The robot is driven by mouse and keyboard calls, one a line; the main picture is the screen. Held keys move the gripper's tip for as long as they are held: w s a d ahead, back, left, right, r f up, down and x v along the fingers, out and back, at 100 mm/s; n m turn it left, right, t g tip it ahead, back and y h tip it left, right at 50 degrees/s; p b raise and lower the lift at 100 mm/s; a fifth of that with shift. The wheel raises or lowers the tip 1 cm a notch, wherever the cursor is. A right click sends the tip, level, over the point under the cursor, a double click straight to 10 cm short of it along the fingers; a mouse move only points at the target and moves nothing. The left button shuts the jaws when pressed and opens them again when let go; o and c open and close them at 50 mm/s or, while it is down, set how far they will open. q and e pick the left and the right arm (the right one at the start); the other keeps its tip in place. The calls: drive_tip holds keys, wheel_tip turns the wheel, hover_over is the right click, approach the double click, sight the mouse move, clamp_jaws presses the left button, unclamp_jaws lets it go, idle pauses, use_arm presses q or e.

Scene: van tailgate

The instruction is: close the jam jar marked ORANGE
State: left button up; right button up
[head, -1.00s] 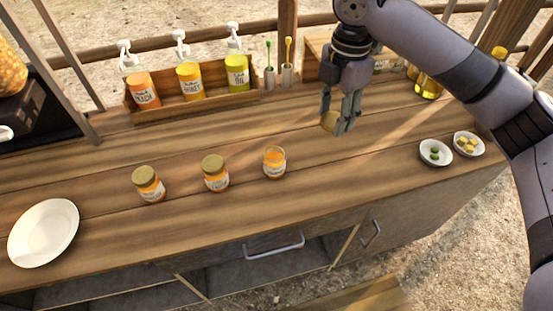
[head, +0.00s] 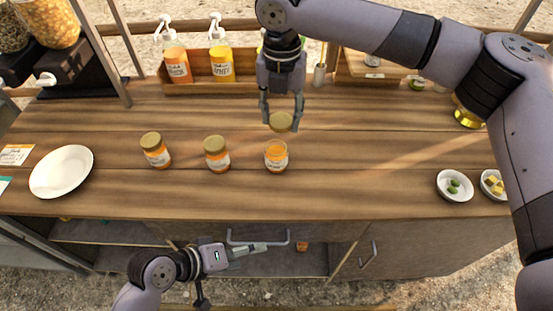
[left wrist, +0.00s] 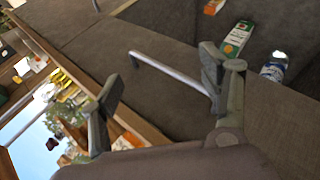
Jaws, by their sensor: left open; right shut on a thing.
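The open jar (head: 276,157) with orange contents stands upright on the wooden counter, rightmost of three jars; its label is too small to read. My right gripper (head: 281,112) is shut on a gold lid (head: 281,122). It holds the lid above the counter, appearing just behind the open jar in the head view and apart from it. My left gripper (head: 255,248) is open and empty, low in front of the cabinet by a drawer handle (head: 258,238). In the left wrist view its fingers (left wrist: 160,75) are spread, with the handle (left wrist: 170,70) showing between them.
Two lidded jars, a middle one (head: 217,155) and a left one (head: 156,151), stand left of the open jar. A white plate (head: 61,172) lies far left. Small bowls (head: 455,187) stand at right. A wooden rack (head: 200,88) with pump bottles is behind. Counter right of the open jar is clear.

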drive_tip(key=shift+w+a+n, duration=0.2)
drive_tip(key=shift+a+n, duration=0.2)
drive_tip(key=shift+n, duration=0.1)
use_arm(q)
drive_tip(key=w+d+r+n+h, duration=0.1)
drive_tip(key=r+n+h, duration=0.1)
drive_tip(key=r+n, duration=0.1)
drive_tip(key=w+d+r+n+t+h, duration=0.1)
drive_tip(key=w+r+n+h, duration=0.1)
drive_tip(key=n, duration=0.2)
drive_tip(key=w+d+r+n+t+h, duration=0.1)
drive_tip(key=w+r+n+h, duration=0.1)
drive_tip(key=r+n, duration=0.1)
drive_tip(key=shift+d+r+n, duration=0.2)
drive_tip(key=shift+r+n, duration=0.1)
use_arm(e)
drive_tip(key=shift+r, duration=0.1)
use_arm(q)
drive_tip(key=n+t, duration=0.5)
drive_tip(key=n, duration=0.7)
approach(268, 159)
drive_tip(key=shift+s+d+r+y, duration=0.1)
drive_tip(key=shift+s+r+y, duration=0.15)
drive_tip(key=shift+s, duration=0.5)
use_arm(e)
drive_tip(key=shift+w+a, duration=0.1)
use_arm(q)
drive_tip(key=shift+w+a+n, duration=0.3)
drive_tip(key=shift+n, duration=0.5)
drive_tip(key=shift+d, duration=0.1)
